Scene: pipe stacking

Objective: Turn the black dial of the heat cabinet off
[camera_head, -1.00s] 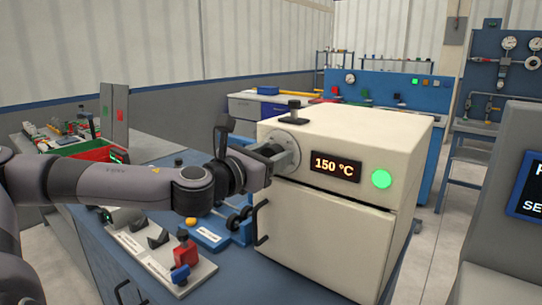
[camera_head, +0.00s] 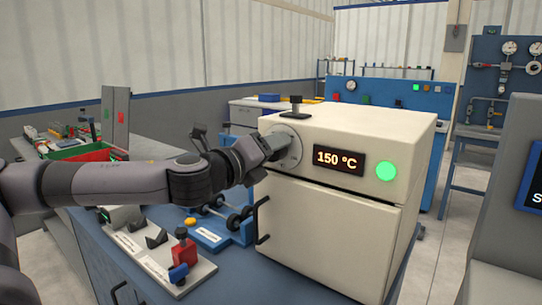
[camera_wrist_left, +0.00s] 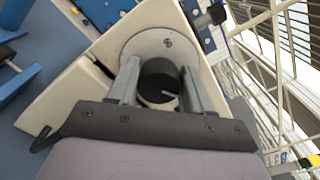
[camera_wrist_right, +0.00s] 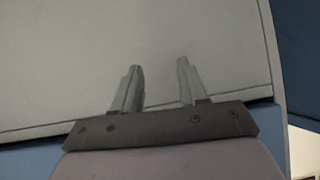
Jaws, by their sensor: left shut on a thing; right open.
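The cream heat cabinet (camera_head: 335,215) stands on the blue bench, its door closed. Its display (camera_head: 338,161) reads 150 °C and the round light (camera_head: 387,171) beside it glows green. In the left wrist view the black dial (camera_wrist_left: 160,78), with a pale pointer mark, sits in front of a round grey plate (camera_wrist_left: 157,44). My left gripper (camera_wrist_left: 160,72) is shut on the dial, one finger on each side. In the head view my left gripper (camera_head: 276,145) hides the dial. My right gripper (camera_wrist_right: 158,68) is open and empty before a pale surface; the head view does not show it.
The door handle (camera_head: 262,220) sticks out below my left gripper. A black-knobbed fitting (camera_head: 296,107) stands on the cabinet top. A board with a red block (camera_head: 184,250) and a blue fixture (camera_head: 210,236) lie left of the cabinet.

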